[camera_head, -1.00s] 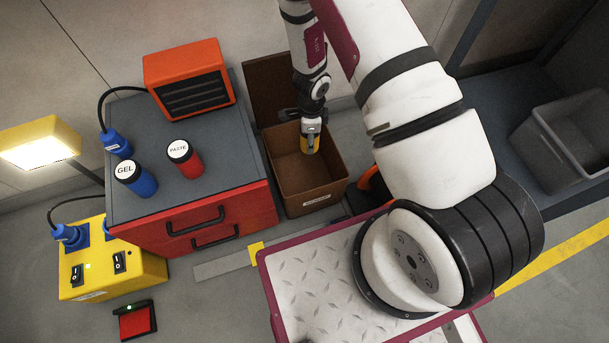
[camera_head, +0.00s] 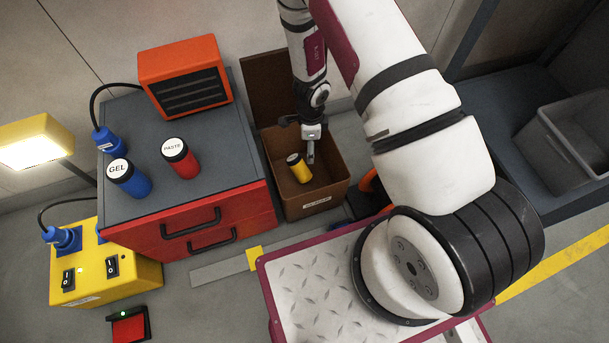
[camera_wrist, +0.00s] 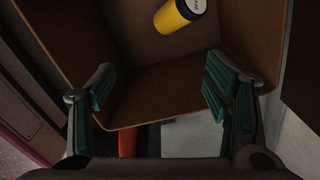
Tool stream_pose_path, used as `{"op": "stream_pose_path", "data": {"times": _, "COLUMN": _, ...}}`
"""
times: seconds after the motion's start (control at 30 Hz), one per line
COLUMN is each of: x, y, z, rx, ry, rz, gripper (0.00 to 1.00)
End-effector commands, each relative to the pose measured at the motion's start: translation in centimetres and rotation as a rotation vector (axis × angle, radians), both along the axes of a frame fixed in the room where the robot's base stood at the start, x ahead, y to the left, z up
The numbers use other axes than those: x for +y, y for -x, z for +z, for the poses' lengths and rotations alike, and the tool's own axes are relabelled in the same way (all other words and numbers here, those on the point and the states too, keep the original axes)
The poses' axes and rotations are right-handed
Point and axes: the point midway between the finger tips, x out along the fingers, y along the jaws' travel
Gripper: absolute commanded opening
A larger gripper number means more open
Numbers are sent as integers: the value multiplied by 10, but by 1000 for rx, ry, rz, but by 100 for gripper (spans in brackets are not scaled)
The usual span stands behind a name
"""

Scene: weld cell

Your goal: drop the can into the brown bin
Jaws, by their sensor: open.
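The yellow can (camera_head: 299,168) with a dark band and a white lid is inside the brown bin (camera_head: 325,203), tilted, apart from my gripper. In the wrist view the can (camera_wrist: 174,15) shows at the top, inside the bin (camera_wrist: 155,97). My gripper (camera_head: 311,155) is over the bin, beside the can. In the wrist view my gripper (camera_wrist: 160,92) has its teal-padded fingers spread wide with nothing between them. I cannot tell whether the can rests on the bin floor or is still falling.
A red cabinet (camera_head: 212,217) stands left of the bin, with a blue GEL can (camera_head: 131,180), a red PASTE can (camera_head: 182,161) and an orange heater (camera_head: 185,78) on top. A grey bin (camera_head: 573,140) stands on a shelf at right. The brown bin's lid (camera_head: 268,88) stands open behind it.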

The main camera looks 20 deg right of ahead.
Motion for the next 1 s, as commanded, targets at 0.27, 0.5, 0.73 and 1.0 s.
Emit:
{"op": "stream_pose_path", "data": {"times": 0.27, "x": 0, "y": -1, "z": 15, "rx": -3, "ry": 2, "rz": 4, "gripper": 71}}
{"op": "stream_pose_path", "data": {"times": 0.5, "x": 1, "y": -1, "z": 62, "rx": -3, "ry": 0, "rz": 4, "gripper": 71}}
{"op": "stream_pose_path", "data": {"times": 0.73, "x": 1, "y": -1, "z": 102, "rx": -3, "ry": 0, "rz": 3, "gripper": 71}}
{"op": "stream_pose_path", "data": {"times": 1.0, "x": 0, "y": 0, "z": 120, "rx": 1, "ry": 0, "rz": 0, "gripper": 71}}
